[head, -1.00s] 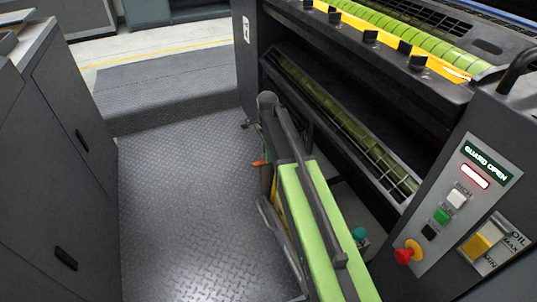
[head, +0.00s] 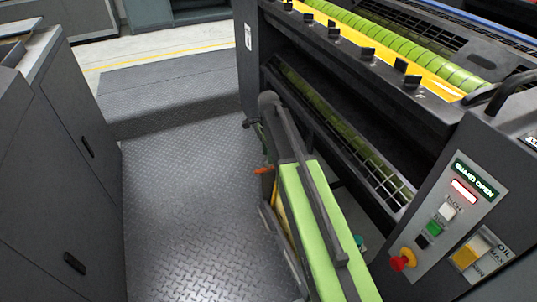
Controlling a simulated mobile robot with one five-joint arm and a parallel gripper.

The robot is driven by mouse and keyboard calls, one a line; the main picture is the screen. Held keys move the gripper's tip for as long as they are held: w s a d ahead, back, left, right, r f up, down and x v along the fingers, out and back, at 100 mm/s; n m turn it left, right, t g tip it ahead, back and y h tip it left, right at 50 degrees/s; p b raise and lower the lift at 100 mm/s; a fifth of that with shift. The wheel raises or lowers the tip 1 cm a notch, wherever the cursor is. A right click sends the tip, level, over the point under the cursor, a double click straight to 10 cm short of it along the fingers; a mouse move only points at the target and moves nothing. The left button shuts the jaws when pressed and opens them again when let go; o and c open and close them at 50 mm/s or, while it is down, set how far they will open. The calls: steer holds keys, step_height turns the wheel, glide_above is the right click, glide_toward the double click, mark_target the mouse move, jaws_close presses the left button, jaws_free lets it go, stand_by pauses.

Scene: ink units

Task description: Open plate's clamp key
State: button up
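My green and grey arm stands in the lower middle of the head view, in front of the press. My gripper's fingers cannot be made out; the arm's own links cover that area. A small orange piece (head: 264,170) shows just left of the arm; I cannot tell what it belongs to. I cannot make out the plate or its clamp key for certain. A green roller (head: 345,128) lies behind a barred guard in the press's lower opening, partly covered by my arm.
The press (head: 252,75) fills the right side. Its control panel (head: 459,205) reads "GUARD OPEN" and carries a red emergency knob (head: 403,259). Black tabs line a yellow strip (head: 385,62) on top. A grey cabinet (head: 60,150) stands left; the tread-plate floor (head: 185,210) between is clear.

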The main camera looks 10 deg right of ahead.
step_height(320, 180, up, 13)
steer(key=p, duration=1.1)
steer(key=shift+f, duration=0.15)
steer(key=s+n, duration=1.6)
steer(key=s, duration=0.3)
step_height(320, 180, up, 19)
steer(key=p, duration=1.9)
steer(key=shift+w+d, duration=0.15)
steer(key=shift+d, duration=0.25)
